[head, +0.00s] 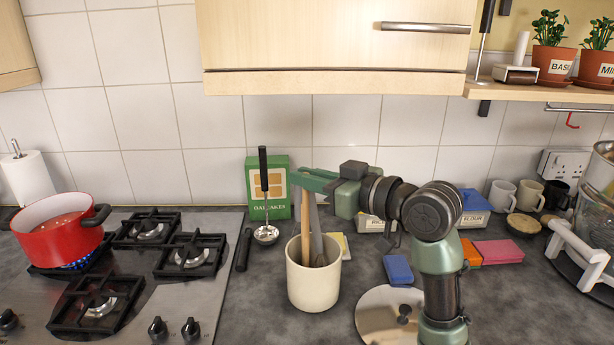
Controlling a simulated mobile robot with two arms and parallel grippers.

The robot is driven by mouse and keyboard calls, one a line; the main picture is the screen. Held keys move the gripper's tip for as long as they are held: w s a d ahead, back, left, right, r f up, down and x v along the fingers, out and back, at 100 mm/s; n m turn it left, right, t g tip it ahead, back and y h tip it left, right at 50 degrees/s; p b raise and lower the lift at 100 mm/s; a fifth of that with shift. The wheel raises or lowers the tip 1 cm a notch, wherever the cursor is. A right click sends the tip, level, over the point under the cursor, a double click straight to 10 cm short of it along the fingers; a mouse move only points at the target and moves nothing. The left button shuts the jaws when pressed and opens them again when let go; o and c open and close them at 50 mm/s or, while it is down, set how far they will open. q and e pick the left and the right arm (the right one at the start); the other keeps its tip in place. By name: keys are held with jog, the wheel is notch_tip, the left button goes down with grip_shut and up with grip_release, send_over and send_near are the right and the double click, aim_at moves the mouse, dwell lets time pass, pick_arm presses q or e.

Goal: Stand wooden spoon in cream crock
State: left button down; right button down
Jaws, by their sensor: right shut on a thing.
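The cream crock (313,290) stands upright on the dark counter, right of the hob. The wooden spoon (304,232) shows as a pale wooden handle, close to upright, with its lower end inside the crock's mouth. A grey utensil (316,238) leans beside it in the crock. My right gripper (303,182) reaches in from the right above the crock and is shut on the upper part of the spoon. The crock's wall hides the spoon's lower end, so I cannot tell whether it touches the bottom. My left gripper is not in view.
A green oatcakes box (278,207) and a ladle (265,232) stand behind the crock. A red pot (60,232) sits on a lit burner at left. A round metal lid (378,318) and a blue sponge (398,269) lie at right. The cupboard (335,45) overhangs the counter.

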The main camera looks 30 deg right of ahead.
jog(key=shift+f+b, duration=0.45)
jog(key=shift+f, duration=0.4)
jog(key=shift+c, duration=0.9)
grip_release()
jog(key=shift+s, duration=0.1)
jog(key=r+v, duration=0.1)
jog(key=v, duration=0.7)
dwell(1.0)
jog(key=shift+r+p, duration=0.2)
jog(key=shift+p, duration=0.1)
